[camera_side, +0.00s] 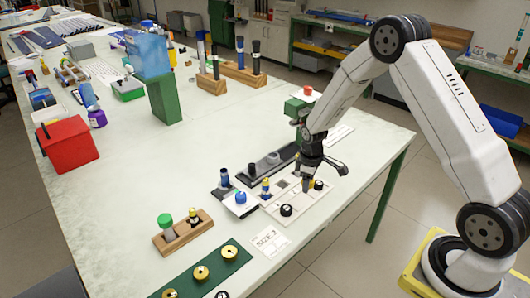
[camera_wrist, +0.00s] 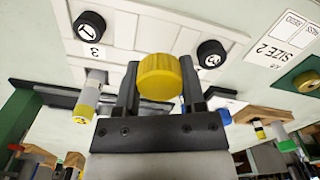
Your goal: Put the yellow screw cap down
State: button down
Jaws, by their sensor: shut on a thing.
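My gripper (camera_wrist: 158,95) is shut on the yellow screw cap (camera_wrist: 160,77), which has a ribbed rim and sits between the two fingertips in the wrist view. In the side view my gripper (camera_side: 308,186) hangs low over the white tray (camera_side: 270,207), and the cap is mostly hidden by the fingers. I cannot tell the exact gap between cap and tray. Black numbered caps (camera_wrist: 89,25) (camera_wrist: 211,53) sit on the tray to either side of the held cap.
A green strip (camera_side: 178,284) with several yellow caps (camera_side: 201,272) lies at the front. A wooden block (camera_side: 183,232) holds a green-topped and a yellow-topped rod. A size card (camera_side: 269,240) lies beside the tray. The table's middle (camera_side: 150,165) is clear.

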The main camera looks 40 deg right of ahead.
aim_at(303, 200)
jog(key=shift+w+f, duration=0.4)
jog(key=shift+f, duration=0.05)
jog(key=shift+w+d+f, duration=0.1)
jog(key=shift+w+f, duration=0.15)
jog(key=shift+f, duration=1.55)
jog(key=shift+f, duration=0.6)
jog(key=shift+c, duration=0.9)
grip_release()
jog(key=shift+r, duration=0.1)
jog(key=shift+r, duration=6.5)
